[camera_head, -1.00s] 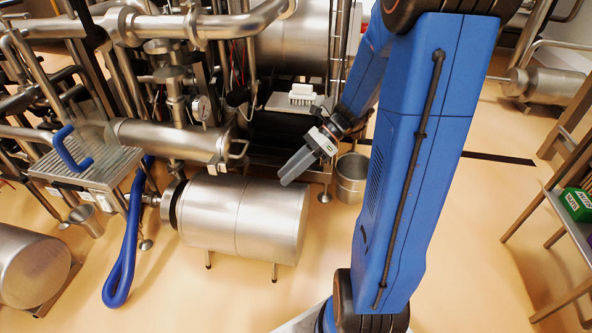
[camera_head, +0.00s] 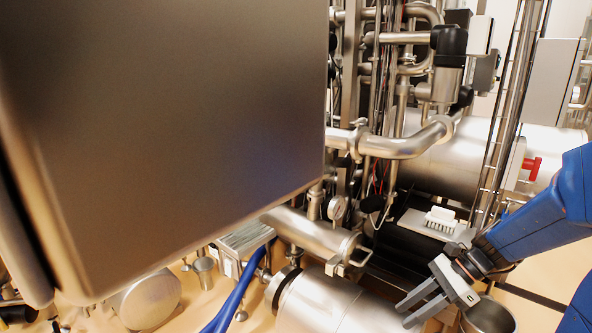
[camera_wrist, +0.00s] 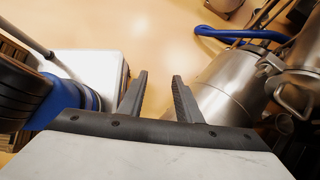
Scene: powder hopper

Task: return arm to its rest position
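My gripper (camera_head: 404,316) is at the lower right in the head view, pointing down and to the left near the horizontal steel cylinder (camera_head: 330,305). In the wrist view my gripper (camera_wrist: 160,76) has its two dark fingers apart, with only tan floor between them. It holds nothing. My blue arm comes in from the right edge of the head view. The steel cylinder also shows in the wrist view (camera_wrist: 228,88), right of the fingers; I cannot tell the gap to it.
A large metal panel (camera_head: 180,130) hides much of the head view's left side. A white brush (camera_head: 440,220) lies on a grey shelf behind my gripper. A metal bucket (camera_head: 488,316) stands close by. A blue hose (camera_head: 232,300) hangs at the lower left. Pipes crowd the back.

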